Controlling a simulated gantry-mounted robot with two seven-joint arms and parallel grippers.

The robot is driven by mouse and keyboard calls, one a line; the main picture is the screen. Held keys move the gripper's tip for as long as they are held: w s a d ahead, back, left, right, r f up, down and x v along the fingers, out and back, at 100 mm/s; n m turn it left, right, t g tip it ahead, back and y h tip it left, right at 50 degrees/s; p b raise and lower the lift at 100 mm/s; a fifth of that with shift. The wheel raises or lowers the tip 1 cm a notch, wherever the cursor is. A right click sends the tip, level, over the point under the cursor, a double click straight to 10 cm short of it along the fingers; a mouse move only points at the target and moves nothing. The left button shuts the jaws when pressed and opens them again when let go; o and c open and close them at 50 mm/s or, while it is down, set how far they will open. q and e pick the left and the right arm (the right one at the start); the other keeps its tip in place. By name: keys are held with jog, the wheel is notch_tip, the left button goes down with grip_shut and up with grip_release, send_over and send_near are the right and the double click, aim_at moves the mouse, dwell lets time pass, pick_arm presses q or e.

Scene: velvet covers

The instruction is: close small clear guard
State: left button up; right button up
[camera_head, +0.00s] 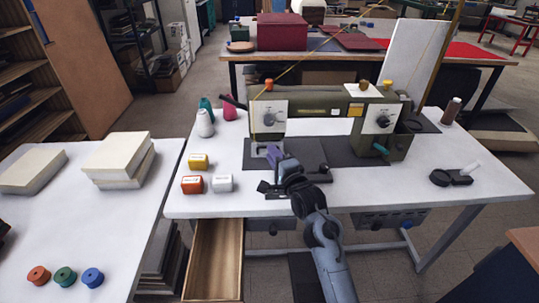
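A green sewing machine (320,112) stands on the white table. A small pale, see-through piece that looks like the clear guard (267,149) is by the needle area, under the machine's left end. It is too small and partly covered to tell how far it is open. My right gripper (290,180) is in front of the machine bed, near the table's front edge, just below and right of this piece. Its fingers are dark and partly hidden by my wrist, so I cannot tell whether they are apart. My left gripper is out of view.
Thread cones (205,122) and small labelled boxes (194,185) stand left of the machine. A black item (452,177) lies at the right. An open wooden drawer (215,262) hangs below the table's left front. The tabletop right of my arm is mostly clear.

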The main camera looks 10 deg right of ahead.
jog(key=shift+b+x, duration=0.4)
jog(key=shift+x, duration=1.15)
grip_shut()
